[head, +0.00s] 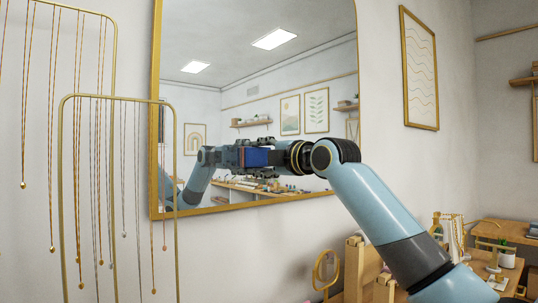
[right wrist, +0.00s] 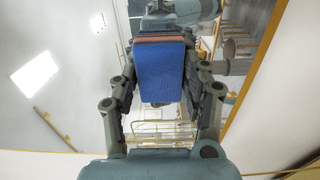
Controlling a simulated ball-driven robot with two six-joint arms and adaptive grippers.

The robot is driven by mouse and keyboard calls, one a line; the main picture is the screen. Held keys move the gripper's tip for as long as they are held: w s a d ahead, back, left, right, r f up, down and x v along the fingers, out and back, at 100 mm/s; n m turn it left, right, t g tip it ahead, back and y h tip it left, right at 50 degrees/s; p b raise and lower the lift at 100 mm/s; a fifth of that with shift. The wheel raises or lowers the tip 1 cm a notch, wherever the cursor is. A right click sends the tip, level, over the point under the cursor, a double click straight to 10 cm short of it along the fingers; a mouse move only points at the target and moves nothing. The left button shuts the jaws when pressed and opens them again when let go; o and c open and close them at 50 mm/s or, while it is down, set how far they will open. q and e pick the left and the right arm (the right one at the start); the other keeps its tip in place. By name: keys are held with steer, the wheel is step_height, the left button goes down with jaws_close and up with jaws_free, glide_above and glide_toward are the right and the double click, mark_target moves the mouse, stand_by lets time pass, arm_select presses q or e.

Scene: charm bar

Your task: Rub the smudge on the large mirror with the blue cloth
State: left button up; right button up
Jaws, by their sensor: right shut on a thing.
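The large mirror (head: 270,95) hangs on the wall in a gold frame and reflects the room and my arm. My right gripper (head: 268,157) reaches in front of its lower part and is shut on the blue cloth (head: 254,158). In the right wrist view the cloth (right wrist: 158,75) hangs between the two fingers, with an orange-brown band along its upper edge. The cloth is close to the glass and its reflection; I cannot tell whether it touches. I cannot make out the smudge. My left gripper is not in view.
Gold stands with hanging necklaces (head: 80,200) stand at the left, overlapping the mirror's left edge. A wooden table (head: 510,270) with jewellery stands and a cup is at the lower right. A framed picture (head: 420,70) hangs right of the mirror.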

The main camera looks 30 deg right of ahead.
steer(key=shift+s+a, duration=0.1)
steer(key=shift+a, duration=0.55)
steer(key=shift+s+p, duration=0.35)
steer(key=shift+s, duration=0.1)
steer(key=s, duration=0.2)
steer(key=s+p, duration=0.1)
steer(key=s, duration=0.1)
steer(key=shift+d, duration=0.35)
steer(key=shift+s, duration=0.35)
steer(key=shift+s+d, duration=0.15)
steer(key=shift+s, duration=0.65)
steer(key=shift+s+d, duration=0.1)
steer(key=shift+s, duration=0.65)
